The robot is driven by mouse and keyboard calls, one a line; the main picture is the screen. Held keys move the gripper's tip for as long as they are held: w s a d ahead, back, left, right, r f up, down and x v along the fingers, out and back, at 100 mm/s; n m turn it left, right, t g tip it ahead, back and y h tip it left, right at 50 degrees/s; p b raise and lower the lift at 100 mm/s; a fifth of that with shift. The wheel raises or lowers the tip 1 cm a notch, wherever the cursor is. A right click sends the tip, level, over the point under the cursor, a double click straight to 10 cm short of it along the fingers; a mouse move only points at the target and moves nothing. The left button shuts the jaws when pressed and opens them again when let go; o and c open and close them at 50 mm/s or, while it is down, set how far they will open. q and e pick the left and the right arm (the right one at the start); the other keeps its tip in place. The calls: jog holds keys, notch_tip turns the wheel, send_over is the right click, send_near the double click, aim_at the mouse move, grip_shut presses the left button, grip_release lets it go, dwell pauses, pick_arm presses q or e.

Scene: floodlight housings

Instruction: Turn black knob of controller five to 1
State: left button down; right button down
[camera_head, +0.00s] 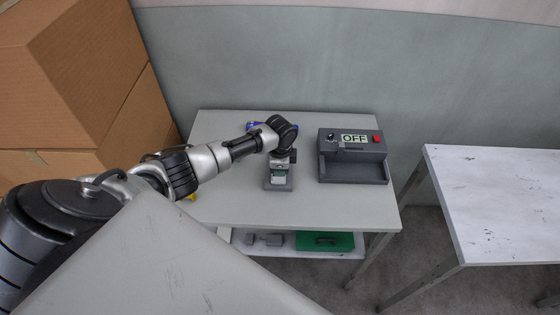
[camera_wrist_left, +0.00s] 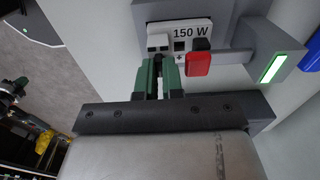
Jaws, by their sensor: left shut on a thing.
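A small dark grey device (camera_head: 278,187) stands on the grey table below my left gripper (camera_head: 281,163). In the left wrist view the device (camera_wrist_left: 245,35) has a white panel (camera_wrist_left: 200,32) reading "150 W", a red-and-black part (camera_wrist_left: 198,62) and a lit green strip (camera_wrist_left: 272,68). My left gripper's green fingers (camera_wrist_left: 159,80) are shut on a small dark part at the panel's lower left edge. The fingers hide most of that part, so I cannot tell whether it is the black knob. No controller number is readable. My right gripper is not in view.
A grey box (camera_head: 353,170) with an "OFF" display, a black knob and a red button stands right of the device. A blue object (camera_head: 257,125) lies behind my left wrist. Cardboard boxes (camera_head: 75,80) are at left, a second table (camera_head: 500,190) at right.

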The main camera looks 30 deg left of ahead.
pick_arm(q)
jog(key=c, duration=1.5)
grip_release()
notch_tip(320, 180, up, 11)
jog(key=shift+f+b, duration=0.1)
jog(key=shift+b, duration=0.5)
